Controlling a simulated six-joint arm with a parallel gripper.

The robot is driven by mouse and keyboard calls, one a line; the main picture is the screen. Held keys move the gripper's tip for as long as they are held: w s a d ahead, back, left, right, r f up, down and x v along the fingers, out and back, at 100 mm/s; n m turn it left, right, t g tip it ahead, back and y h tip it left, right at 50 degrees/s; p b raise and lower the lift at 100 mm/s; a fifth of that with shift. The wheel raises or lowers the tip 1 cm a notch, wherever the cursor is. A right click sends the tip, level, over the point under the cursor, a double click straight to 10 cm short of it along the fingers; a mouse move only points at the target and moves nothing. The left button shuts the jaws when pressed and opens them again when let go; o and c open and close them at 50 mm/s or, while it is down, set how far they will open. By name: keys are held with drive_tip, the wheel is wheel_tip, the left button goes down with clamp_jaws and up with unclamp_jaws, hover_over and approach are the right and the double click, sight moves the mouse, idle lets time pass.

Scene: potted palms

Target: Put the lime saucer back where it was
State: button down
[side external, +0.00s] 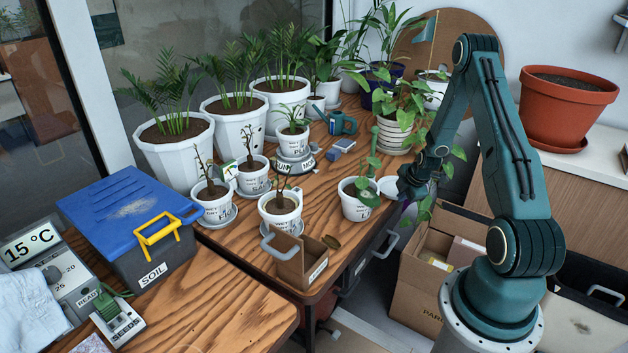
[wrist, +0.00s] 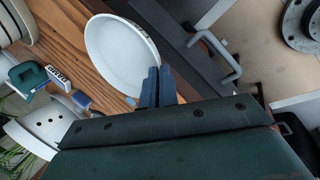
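A round white saucer (side external: 387,187) is at the right edge of the wooden table, beside a small potted plant (side external: 356,205). It fills the upper middle of the wrist view (wrist: 118,50). I see no lime colour on it and cannot read a name on it. My gripper (side external: 401,190) is at the saucer's right side. In the wrist view its blue fingers (wrist: 158,84) are close together at the saucer's rim and appear pinched on it. I cannot tell whether the saucer touches the table. No saucer shows under the small potted plant.
Other small pots on saucers (side external: 215,205) stand to the left. A small cardboard box (side external: 300,262) is at the front edge. A striped pot (side external: 393,137) and a blue watering can (side external: 342,124) stand behind. An open carton (side external: 425,285) is below the table's right edge.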

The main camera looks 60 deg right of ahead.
wheel_tip(320, 180, up, 20)
drive_tip(key=shift+f, duration=0.15)
idle(0.6)
idle(0.4)
drive_tip(key=shift+w, duration=0.15)
drive_tip(key=w+a+r, duration=0.2)
drive_tip(key=w+a, duration=0.2)
drive_tip(key=w, duration=0.4)
drive_tip(key=w+a+r, duration=0.2)
drive_tip(key=w+a, duration=0.1)
drive_tip(key=w, duration=0.5)
drive_tip(key=a+r+m+g+h, duration=0.25)
drive_tip(key=a+m, duration=0.45)
drive_tip(key=a, duration=2.6)
drive_tip(key=s+d+f+m+g, duration=0.1)
drive_tip(key=s+d+f, duration=0.2)
drive_tip(key=f, duration=0.4)
drive_tip(key=s+d+f+m, duration=0.2)
drive_tip(key=s+d+f, duration=0.1)
drive_tip(key=f, duration=0.4)
drive_tip(key=shift+s+d+g, duration=0.2)
drive_tip(key=shift+d+g, duration=0.15)
drive_tip(key=shift+d, duration=0.4)
